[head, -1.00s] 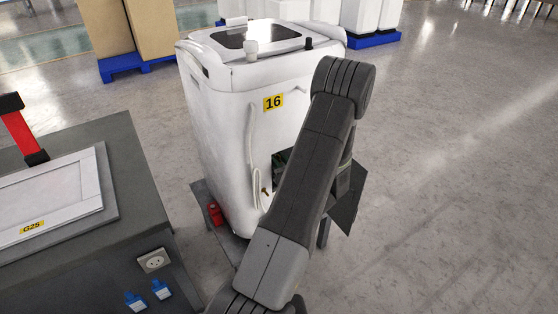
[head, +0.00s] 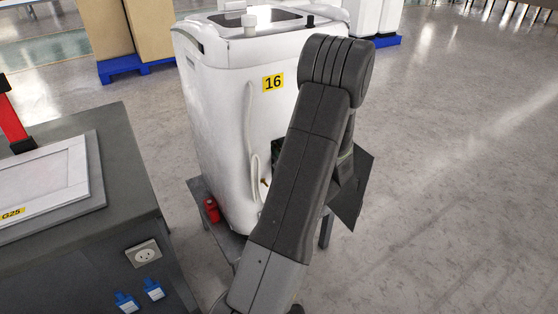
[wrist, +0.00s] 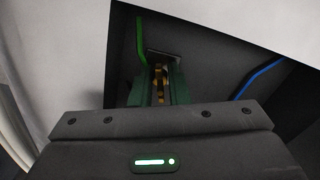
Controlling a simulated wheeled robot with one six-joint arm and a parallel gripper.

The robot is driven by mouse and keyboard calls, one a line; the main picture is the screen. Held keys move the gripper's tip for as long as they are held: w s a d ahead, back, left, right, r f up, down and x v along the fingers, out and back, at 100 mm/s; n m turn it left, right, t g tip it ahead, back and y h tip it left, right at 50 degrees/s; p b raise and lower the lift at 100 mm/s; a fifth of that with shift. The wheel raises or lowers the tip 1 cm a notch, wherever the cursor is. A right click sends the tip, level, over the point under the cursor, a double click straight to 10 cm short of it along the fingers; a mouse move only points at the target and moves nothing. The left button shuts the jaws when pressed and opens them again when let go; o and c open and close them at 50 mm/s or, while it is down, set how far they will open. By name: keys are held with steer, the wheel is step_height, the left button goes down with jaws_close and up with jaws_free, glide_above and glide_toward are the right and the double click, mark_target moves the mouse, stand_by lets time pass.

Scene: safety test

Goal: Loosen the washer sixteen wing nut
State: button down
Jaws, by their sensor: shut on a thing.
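The white washer (head: 222,110) with the yellow 16 label (head: 273,82) stands in the middle of the head view. My arm crosses in front of its right side and hides most of the dark opening low on its front. In the wrist view my gripper (wrist: 159,72) has its green fingers inside that dark opening. They are shut on a brass-coloured wing nut (wrist: 158,78), which shows between them in front of a small dark plate. Much of the nut is hidden by the fingers, so its angle is hard to tell.
A green wire (wrist: 140,45) runs close left of the fingers, and a blue wire (wrist: 260,75) lies to the right. A red bottle-like object (head: 212,210) stands at the washer's foot. A grey workbench (head: 120,150) is at left. The floor at right is clear.

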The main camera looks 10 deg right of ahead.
steer(key=n+b, duration=0.2)
steer(key=b, duration=0.1)
steer(key=n+b, duration=0.2)
steer(key=b, duration=0.2)
steer(key=shift+f+n, duration=0.4)
steer(key=n+b, duration=0.2)
steer(key=b, duration=0.2)
steer(key=shift+r, duration=0.15)
steer(key=shift+r+n+b, duration=0.1)
steer(key=shift+n+b, duration=0.6)
steer(key=shift+b, duration=0.15)
steer(key=shift+r, duration=0.1)
steer(key=c, duration=1.6)
jaws_free()
steer(key=shift+s, duration=0.1)
steer(key=p+v, duration=0.2)
steer(key=v, duration=1.1)
steer(key=shift+s, duration=0.35)
